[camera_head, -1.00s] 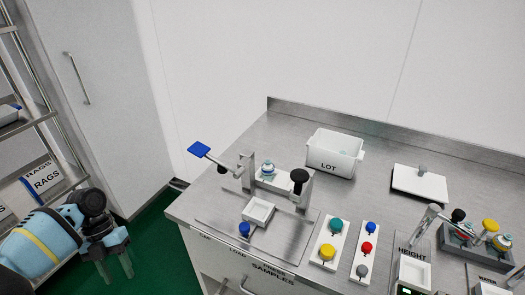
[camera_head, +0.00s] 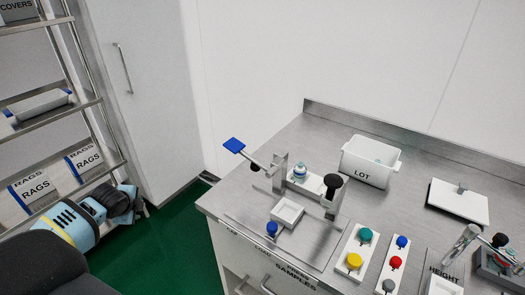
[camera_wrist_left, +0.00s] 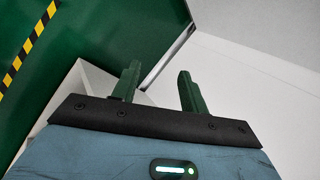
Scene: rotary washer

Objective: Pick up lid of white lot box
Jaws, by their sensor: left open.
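The white box marked LOT (camera_head: 366,170) stands uncovered at the back of the steel counter. A flat white lid with a grey knob (camera_head: 457,203) lies on the counter to the right of the box. In the left wrist view my left gripper (camera_wrist_left: 158,90) is open, with nothing between its dark fingers. My left arm (camera_head: 68,228) is low at the left in the head view, away from the counter, and its fingers are hard to make out there. My right gripper is not in view.
A clamp fixture with a blue-tipped lever (camera_head: 235,145) stands at the counter's left end. Button panels (camera_head: 355,252) sit at the front. A tube rack (camera_head: 490,265) is at the right edge. A shelf with RAGS boxes (camera_head: 32,188) stands at the far left.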

